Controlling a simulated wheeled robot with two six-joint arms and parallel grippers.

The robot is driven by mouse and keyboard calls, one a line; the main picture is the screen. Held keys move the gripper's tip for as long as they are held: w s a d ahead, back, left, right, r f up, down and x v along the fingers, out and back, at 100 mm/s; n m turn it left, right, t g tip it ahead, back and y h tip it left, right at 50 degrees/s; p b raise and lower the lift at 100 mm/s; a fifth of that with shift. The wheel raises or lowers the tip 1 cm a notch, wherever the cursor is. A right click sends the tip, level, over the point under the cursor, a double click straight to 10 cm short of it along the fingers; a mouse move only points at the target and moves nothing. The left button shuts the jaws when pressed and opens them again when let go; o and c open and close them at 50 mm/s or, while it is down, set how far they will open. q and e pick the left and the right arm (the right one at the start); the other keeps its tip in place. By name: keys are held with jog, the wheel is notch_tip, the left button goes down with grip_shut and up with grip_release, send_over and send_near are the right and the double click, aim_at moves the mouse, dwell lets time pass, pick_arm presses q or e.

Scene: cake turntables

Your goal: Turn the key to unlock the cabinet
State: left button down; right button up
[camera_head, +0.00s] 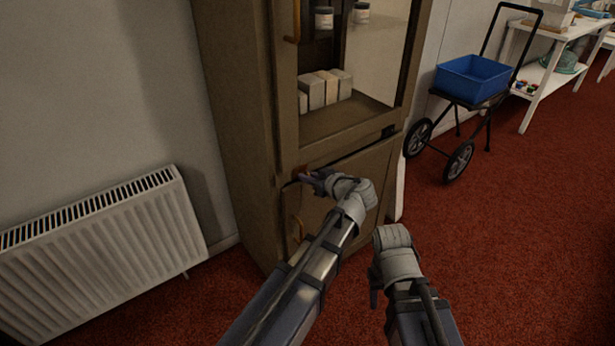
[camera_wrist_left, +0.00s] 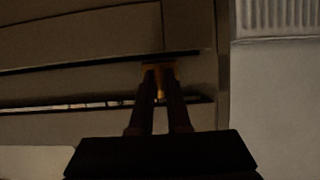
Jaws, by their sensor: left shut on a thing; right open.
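The tall brown cabinet (camera_head: 234,110) stands in front of me, with a glazed upper part and a closed lower door (camera_head: 350,195). My left gripper (camera_head: 308,178) is at the left edge of its front, near the join between the two parts. In the left wrist view its fingers (camera_wrist_left: 161,88) are shut on a small brass-coloured piece, the key (camera_wrist_left: 160,93), in front of a brass plate (camera_wrist_left: 158,66). The fingers hide most of the key, so its angle is unclear. My right gripper (camera_head: 375,288) is open and empty, hanging low in front of the cabinet.
Brass handles sit on the upper door (camera_head: 295,22) and lower door (camera_head: 298,230). Pale boxes (camera_head: 325,88) and jars are inside the cabinet. A radiator (camera_head: 100,245) stands left. A cart with a blue bin (camera_head: 472,80) is right.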

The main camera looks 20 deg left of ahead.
dwell(0.6)
pick_arm(q)
jog(key=m+g, duration=0.1)
jog(key=m+y+b, duration=0.1)
jog(key=shift+w+d+f+m+g, duration=0.1)
jog(key=shift+w+f+m+g, duration=0.05)
jog(key=shift+m+g, duration=0.25)
jog(key=m+y+b, duration=0.1)
jog(key=m, duration=0.1)
jog(key=shift+f+m+g+y, duration=0.15)
jog(key=shift+m+g+y, duration=0.15)
jog(key=shift+g, duration=0.1)
jog(key=m+g+y+b, duration=0.1)
jog(key=m+y+b, duration=0.1)
jog(key=m+b, duration=0.1)
jog(key=shift+f+m+b, duration=0.1)
jog(key=shift+m+b, duration=0.3)
jog(key=shift+m, duration=0.1)
jog(key=m+y+b, duration=0.1)
jog(key=m+b, duration=0.1)
jog(key=m, duration=0.1)
jog(key=shift+m+y+b, duration=0.4)
jog(key=shift+m+b, duration=0.1)
jog(key=c, duration=0.9)
grip_release()
jog(key=shift+r, duration=0.2)
